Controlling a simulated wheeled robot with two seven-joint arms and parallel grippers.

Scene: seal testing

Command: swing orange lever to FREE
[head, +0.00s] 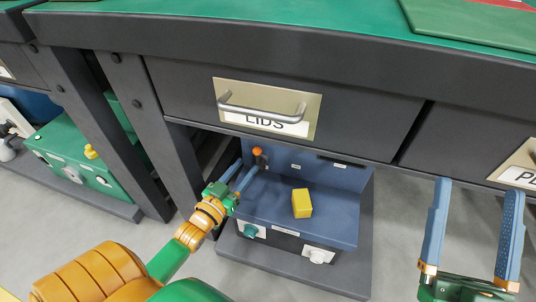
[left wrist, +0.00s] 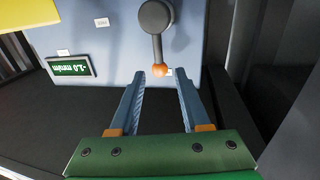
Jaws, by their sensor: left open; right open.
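The orange lever knob (head: 257,151) is on the back panel of the blue machine (head: 335,222) under the bench. In the left wrist view a grey lever arm (left wrist: 157,48) runs from a round grey hub (left wrist: 155,16) to the orange ball (left wrist: 160,70). My left gripper (head: 245,172) is open, its fingers pointing at the lever. In the left wrist view the ball lies between and just beyond the open fingertips (left wrist: 158,78); I cannot tell whether they touch. The small labels by the lever are unreadable. My right gripper (head: 478,190) is open and empty, away from the machine.
A yellow block (head: 301,203) sits on the machine. A green knob (head: 250,231) and white knob (head: 318,256) are on its front. The LIDS drawer (head: 265,112) overhangs it, and a dark bench leg (head: 150,125) stands to the left. A small display (left wrist: 71,67) appears upside down.

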